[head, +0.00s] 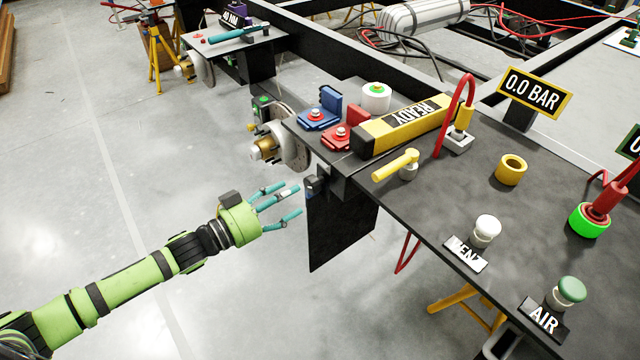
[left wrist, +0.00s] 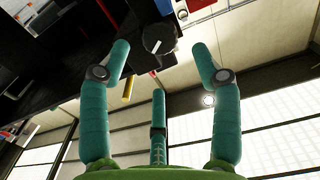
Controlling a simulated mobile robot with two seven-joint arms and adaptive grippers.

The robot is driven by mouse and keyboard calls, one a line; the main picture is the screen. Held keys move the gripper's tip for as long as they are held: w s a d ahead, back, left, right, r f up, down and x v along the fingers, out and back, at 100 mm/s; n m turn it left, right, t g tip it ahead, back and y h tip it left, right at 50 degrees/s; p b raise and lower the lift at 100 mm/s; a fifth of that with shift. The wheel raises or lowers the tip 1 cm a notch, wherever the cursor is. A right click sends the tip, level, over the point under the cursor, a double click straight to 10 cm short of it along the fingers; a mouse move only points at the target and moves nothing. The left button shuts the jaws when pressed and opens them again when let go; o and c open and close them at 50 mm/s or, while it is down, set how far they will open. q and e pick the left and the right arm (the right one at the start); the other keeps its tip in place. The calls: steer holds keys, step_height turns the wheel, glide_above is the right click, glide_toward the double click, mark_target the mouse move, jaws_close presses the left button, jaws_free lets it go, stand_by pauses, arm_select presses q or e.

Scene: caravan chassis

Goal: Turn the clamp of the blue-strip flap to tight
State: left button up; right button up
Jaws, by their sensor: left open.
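A black flap (head: 340,228) hangs down from the edge of the dark table. At its upper left corner is a small dark clamp (head: 315,184). In the left wrist view a round dark knob with a white line (left wrist: 158,38) shows beyond my fingers, and it looks like this clamp's. I cannot make out a blue strip on the flap. My left gripper (head: 291,200) is open and empty, just left of the clamp and apparently apart from it. In the left wrist view its three teal fingers (left wrist: 160,68) are spread below the knob. My right gripper is not in view.
A brass-coloured fitting with a disc (head: 293,150) sticks out just above the clamp. Blue (head: 320,115) and red (head: 343,135) blocks, a yellow READY bar (head: 405,127) and a yellow lever (head: 397,165) stand on the table. The floor left of the flap is clear.

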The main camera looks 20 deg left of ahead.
mark_target(308, 185)
arm_select(q)
steer(key=x, duration=0.7)
steer(key=shift+a+f, duration=0.15)
steer(key=c, duration=1.1)
